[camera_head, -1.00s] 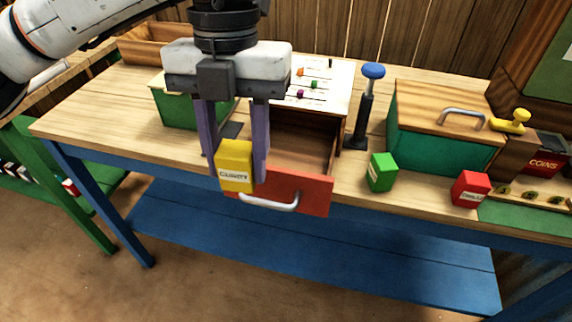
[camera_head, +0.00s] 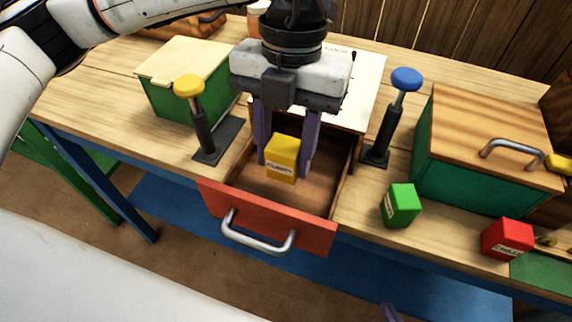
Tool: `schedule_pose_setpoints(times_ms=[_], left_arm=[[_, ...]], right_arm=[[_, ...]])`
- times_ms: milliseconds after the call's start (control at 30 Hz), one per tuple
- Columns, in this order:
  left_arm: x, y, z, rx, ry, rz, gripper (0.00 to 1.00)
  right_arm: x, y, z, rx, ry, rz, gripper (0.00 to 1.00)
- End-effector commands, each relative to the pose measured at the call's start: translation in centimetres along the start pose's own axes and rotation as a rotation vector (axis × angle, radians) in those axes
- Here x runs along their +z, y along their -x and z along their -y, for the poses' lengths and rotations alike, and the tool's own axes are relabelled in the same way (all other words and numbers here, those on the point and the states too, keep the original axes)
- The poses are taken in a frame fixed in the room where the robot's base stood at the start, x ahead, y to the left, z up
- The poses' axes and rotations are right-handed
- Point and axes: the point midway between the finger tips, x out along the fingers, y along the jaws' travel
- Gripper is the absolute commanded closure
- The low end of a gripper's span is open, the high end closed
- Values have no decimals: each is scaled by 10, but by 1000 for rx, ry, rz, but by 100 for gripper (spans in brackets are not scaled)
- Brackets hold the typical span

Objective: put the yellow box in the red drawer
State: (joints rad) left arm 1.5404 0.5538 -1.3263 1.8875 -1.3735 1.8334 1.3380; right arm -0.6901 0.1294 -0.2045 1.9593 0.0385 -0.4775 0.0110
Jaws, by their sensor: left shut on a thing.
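The yellow box (camera_head: 282,158) is between the two purple fingers of my left gripper (camera_head: 287,148), which is shut on it. The gripper points down over the open red drawer (camera_head: 266,217), with the box over the drawer's wooden interior. I cannot tell whether the box touches the drawer floor. The drawer has a red front with a silver handle and is pulled out from the white-topped cabinet. My right gripper shows at most as a small purple tip (camera_head: 390,313) at the bottom edge; its jaws cannot be made out.
A yellow-knobbed post (camera_head: 203,130) and a blue-knobbed post (camera_head: 387,130) flank the drawer. A green box (camera_head: 401,206) and a red box (camera_head: 507,239) stand to the right. A green chest with a wooden lid (camera_head: 485,135) is behind them; another green bin (camera_head: 172,98) is at left.

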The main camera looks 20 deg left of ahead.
Motion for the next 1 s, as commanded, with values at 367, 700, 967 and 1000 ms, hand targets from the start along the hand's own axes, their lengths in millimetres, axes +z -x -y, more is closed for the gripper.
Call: schedule_pose_setpoints(times_ms=[367,700,967,1000], left_arm=[[6,-40,0,0,1,-1,85],[7,-46,0,-1,1,1,85],[7,-45,0,-1,1,0,43],[7,-45,0,-1,1,0,43]], right_arm=[[3,0,0,-1,0,7,100],[-2,-3,0,-1,1,-9,100],[-6,-2,0,-1,3,-14,100],[-6,-2,0,-1,3,-14,100]])
